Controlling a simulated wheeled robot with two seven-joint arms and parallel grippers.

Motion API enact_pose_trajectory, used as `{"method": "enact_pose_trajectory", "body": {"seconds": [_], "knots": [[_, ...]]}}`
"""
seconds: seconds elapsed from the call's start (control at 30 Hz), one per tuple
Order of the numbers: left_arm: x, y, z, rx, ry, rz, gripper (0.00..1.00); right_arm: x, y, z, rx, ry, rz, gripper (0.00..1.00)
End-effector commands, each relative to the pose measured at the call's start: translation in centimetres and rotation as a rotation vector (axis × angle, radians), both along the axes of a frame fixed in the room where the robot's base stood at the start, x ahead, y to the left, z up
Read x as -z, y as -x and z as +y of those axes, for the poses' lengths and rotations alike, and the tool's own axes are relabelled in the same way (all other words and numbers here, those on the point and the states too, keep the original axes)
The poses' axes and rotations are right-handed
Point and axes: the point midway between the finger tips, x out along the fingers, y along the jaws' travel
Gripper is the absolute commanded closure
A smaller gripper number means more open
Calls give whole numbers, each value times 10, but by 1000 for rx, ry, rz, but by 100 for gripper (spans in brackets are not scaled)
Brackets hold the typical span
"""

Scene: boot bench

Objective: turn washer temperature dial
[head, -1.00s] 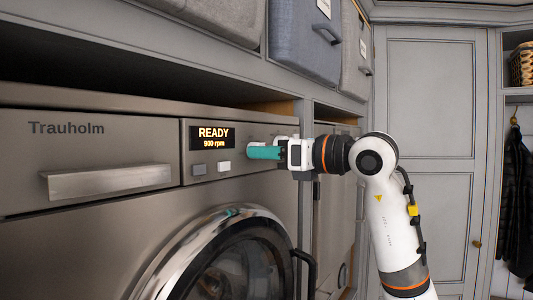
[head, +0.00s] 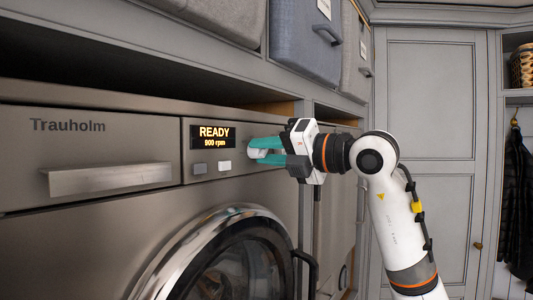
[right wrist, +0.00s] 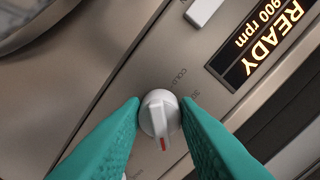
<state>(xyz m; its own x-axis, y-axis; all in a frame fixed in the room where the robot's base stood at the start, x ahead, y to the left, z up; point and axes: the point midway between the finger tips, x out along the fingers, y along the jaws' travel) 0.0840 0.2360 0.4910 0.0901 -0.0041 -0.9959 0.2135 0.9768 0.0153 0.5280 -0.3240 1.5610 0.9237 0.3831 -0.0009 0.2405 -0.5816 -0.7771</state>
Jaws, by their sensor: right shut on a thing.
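The washer (head: 95,125) has a display (head: 212,137) reading READY and 900 rpm; it also shows in the right wrist view (right wrist: 262,40). The white temperature dial (right wrist: 159,115) has a red pointer mark and sits between my right gripper's teal fingers. COLD and part of a 30 are printed beside it. My right gripper (head: 262,152) is at the panel, right of the display, with its fingers shut on the dial; it also shows in the right wrist view (right wrist: 162,118). In the head view the fingers partly hide the dial. My left gripper is out of view.
Two push buttons (head: 212,168) sit below the display. A drawer handle (head: 108,180) is at the left, and the round door (head: 225,255) is below the panel. Fabric bins (head: 305,40) stand on the shelf above. A tall cabinet door (head: 425,150) is at the back right.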

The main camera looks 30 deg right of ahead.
Motion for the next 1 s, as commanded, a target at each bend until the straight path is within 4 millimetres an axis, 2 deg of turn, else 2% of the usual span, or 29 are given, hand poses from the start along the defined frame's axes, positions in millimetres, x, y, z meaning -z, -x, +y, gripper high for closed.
{"method": "enact_pose_trajectory", "body": {"seconds": [0.3,0.87,0.9,1.0], "knots": [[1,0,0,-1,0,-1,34,0,0,-1,2,-120,51,95],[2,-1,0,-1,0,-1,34,0,0,0,3,-145,62,95],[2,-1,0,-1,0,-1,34,0,0,0,3,-145,62,67],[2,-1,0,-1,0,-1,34,0,0,0,2,-145,61,51]]}}
